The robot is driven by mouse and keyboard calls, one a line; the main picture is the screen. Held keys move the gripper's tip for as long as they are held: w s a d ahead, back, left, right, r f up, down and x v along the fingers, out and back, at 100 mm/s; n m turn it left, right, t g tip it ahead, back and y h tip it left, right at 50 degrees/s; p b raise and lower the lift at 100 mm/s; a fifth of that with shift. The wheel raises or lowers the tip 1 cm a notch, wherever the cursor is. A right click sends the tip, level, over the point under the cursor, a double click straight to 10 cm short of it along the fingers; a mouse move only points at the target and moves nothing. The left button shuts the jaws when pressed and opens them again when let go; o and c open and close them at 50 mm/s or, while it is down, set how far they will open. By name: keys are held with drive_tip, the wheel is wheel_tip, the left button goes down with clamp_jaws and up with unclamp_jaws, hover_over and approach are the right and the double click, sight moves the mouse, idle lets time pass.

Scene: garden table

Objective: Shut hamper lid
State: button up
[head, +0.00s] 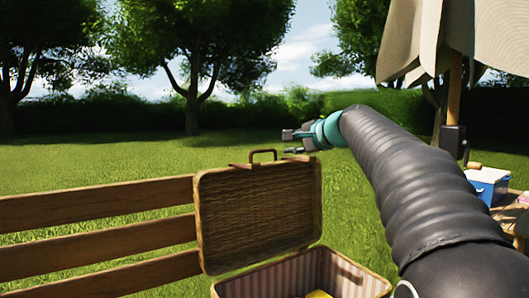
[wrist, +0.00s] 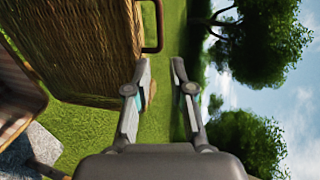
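The wicker hamper (head: 336,272) with a striped lining sits at the bottom centre of the head view. Its lid (head: 255,215) stands open, nearly upright, with a handle (head: 263,153) on its top edge. My gripper (head: 288,142) is just above the lid's top right corner in the head view, with its fingers apart and nothing held. In the wrist view the lid (wrist: 80,45) fills the upper left and its handle (wrist: 159,28) lies ahead of the left finger. The open fingers (wrist: 161,62) have grass between them. Contact with the lid cannot be told.
A wooden slatted bench back (head: 90,208) runs left of the lid. A yellow item (head: 318,294) shows inside the hamper. At right are a parasol (head: 470,35), a blue and white cooler (head: 488,184) and a table edge (head: 512,215). Open lawn lies behind.

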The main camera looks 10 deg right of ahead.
sight(266, 150)
drive_tip(key=p+x, duration=0.2)
drive_tip(key=x, duration=1.1)
drive_tip(key=shift+w+a+f, duration=0.1)
drive_tip(key=shift+w+a, duration=0.05)
drive_tip(key=shift+w, duration=0.1)
clamp_jaws()
